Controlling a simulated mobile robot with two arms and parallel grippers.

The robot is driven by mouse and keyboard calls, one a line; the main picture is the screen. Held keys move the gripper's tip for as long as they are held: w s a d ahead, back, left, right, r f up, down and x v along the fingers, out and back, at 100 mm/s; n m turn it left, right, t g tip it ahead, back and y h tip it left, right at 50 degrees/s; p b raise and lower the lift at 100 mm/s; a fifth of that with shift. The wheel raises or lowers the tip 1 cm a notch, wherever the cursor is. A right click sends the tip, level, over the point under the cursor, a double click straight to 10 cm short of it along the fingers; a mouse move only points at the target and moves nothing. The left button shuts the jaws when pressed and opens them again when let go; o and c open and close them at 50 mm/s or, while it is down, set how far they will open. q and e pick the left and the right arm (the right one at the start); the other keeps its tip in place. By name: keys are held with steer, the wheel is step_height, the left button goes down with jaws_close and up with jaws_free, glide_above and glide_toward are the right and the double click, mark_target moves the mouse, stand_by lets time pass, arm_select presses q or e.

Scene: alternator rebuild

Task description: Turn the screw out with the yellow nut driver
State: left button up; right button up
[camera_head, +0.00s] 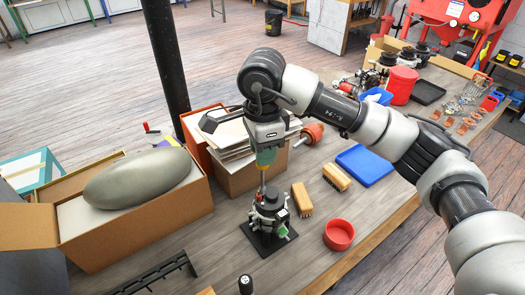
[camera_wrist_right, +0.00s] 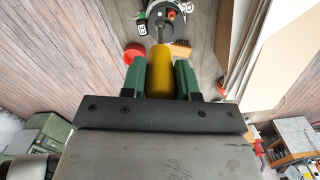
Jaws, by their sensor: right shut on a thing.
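My right gripper (camera_head: 265,156) is shut on the yellow nut driver, above the workbench. In the right wrist view the yellow handle (camera_wrist_right: 160,72) sits between the green fingers of this gripper (camera_wrist_right: 160,78), with its grey shaft pointing away. In the head view the driver's shaft (camera_head: 262,180) points down to the top of the alternator assembly (camera_head: 269,205), which stands on a black base plate. Whether the tip touches a screw I cannot tell; the screw itself is too small or hidden to make out. My left gripper is not in view.
A red ring-shaped dish (camera_head: 338,234) and two wooden brushes (camera_head: 302,199) (camera_head: 336,177) lie right of the assembly. A blue tray (camera_head: 364,165) is behind them. An open cardboard box (camera_head: 130,240) with a grey oval body stands at left. A black post (camera_head: 166,60) rises behind.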

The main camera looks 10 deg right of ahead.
steer(key=m+b, duration=0.1)
steer(key=m, duration=0.2)
steer(key=shift+m, duration=0.4)
steer(key=m, duration=0.3)
steer(key=shift+m+b, duration=0.3)
steer(key=shift+f+b, duration=1.95)
steer(key=shift+f, duration=0.2)
steer(key=shift+f+b, duration=0.25)
steer(key=shift+b, duration=0.3)
